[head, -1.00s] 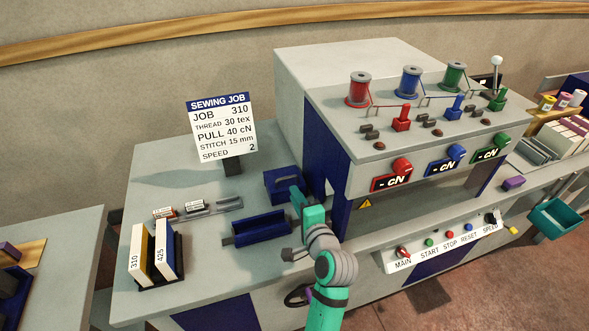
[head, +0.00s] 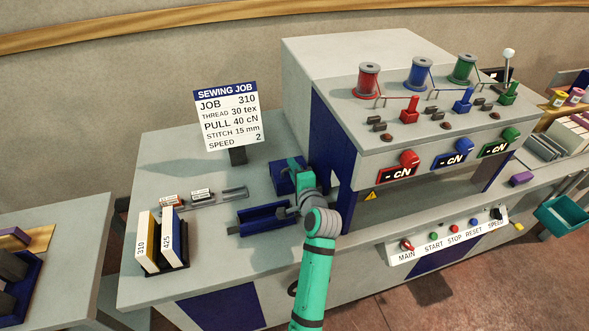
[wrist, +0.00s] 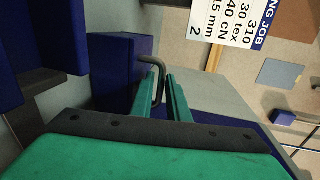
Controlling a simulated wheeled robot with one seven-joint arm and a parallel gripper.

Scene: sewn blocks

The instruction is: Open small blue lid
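The small blue lid is the top of a blue box (head: 281,180) on the left worktop, beside the machine; it looks closed. In the wrist view the blue lid (wrist: 116,55) carries a dark grey bent handle (wrist: 151,60). My gripper (head: 294,163) is over this box in the head view and covers part of it. In the wrist view my gripper's two green fingers (wrist: 163,78) are a little apart. The handle runs between them, close to one finger, with a narrow gap toward the other. I see no firm grip on it.
A longer blue trough (head: 262,215) lies in front of the box. The sewing machine's tall blue side (head: 333,150) stands close to the right. The job sign (head: 228,115) stands behind, and two upright blocks (head: 160,240) stand at the front left.

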